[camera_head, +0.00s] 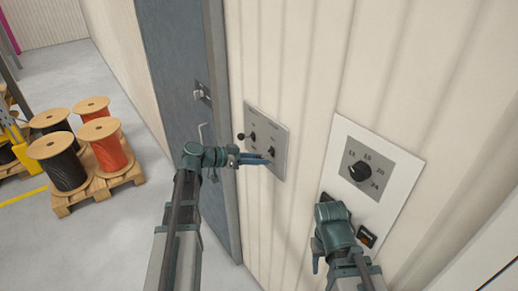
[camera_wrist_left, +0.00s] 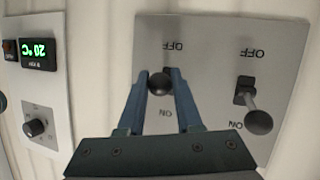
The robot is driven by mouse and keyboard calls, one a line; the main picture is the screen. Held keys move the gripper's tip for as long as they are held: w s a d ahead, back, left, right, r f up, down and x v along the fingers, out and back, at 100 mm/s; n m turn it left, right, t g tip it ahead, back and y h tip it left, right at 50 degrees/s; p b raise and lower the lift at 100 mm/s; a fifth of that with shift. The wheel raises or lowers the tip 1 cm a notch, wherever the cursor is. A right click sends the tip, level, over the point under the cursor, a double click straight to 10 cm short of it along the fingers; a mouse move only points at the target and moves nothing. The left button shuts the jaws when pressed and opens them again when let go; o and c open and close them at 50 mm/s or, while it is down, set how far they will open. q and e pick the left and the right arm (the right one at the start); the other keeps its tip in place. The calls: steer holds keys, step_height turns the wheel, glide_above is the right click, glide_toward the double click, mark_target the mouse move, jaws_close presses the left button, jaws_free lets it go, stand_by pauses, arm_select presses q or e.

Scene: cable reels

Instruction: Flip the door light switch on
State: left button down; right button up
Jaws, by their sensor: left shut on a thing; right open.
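A grey switch panel (camera_head: 282,128) is on the ribbed wall beside the door. It carries two black ball-ended levers. In the left wrist view the panel (camera_wrist_left: 205,40) appears upside down, with OFF labels at the top and ON labels below. My left gripper (camera_head: 266,160) is at the panel, its blue fingers closed around the ball of one lever (camera_wrist_left: 160,85), which points towards the camera. The other lever (camera_wrist_left: 259,121) leans towards its ON label and is free. The switches' small name labels are unreadable. My right gripper (camera_head: 322,262) is open below the thermostat panel.
A white thermostat panel with a black dial (camera_head: 360,171) is to the right; its green display (camera_wrist_left: 39,52) reads 20 °C. The blue-grey door (camera_head: 175,50) is to the left. Cable reels (camera_head: 102,137) stand on a pallet (camera_head: 132,176) at far left, with clear floor nearby.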

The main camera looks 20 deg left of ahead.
arm_select(q)
step_height(320, 180, up, 3)
steer(key=g+y+p, duration=0.1)
steer(key=p, duration=0.3)
steer(key=g+y+p, duration=0.2)
steer(key=p, duration=0.2)
steer(key=shift+w+d+f+n, duration=0.1)
steer(key=shift+w+n, duration=0.05)
steer(key=shift+n, duration=0.25)
steer(key=shift+d+g+y+p, duration=0.1)
steer(key=shift+g+y+p, duration=0.45)
steer(key=shift+p, duration=0.5)
steer(key=c, duration=0.6)
jaws_free()
steer(key=p+v, duration=0.5)
steer(key=v, duration=0.2)
steer(key=shift+r+p, duration=0.25)
steer(key=shift+p, duration=0.1)
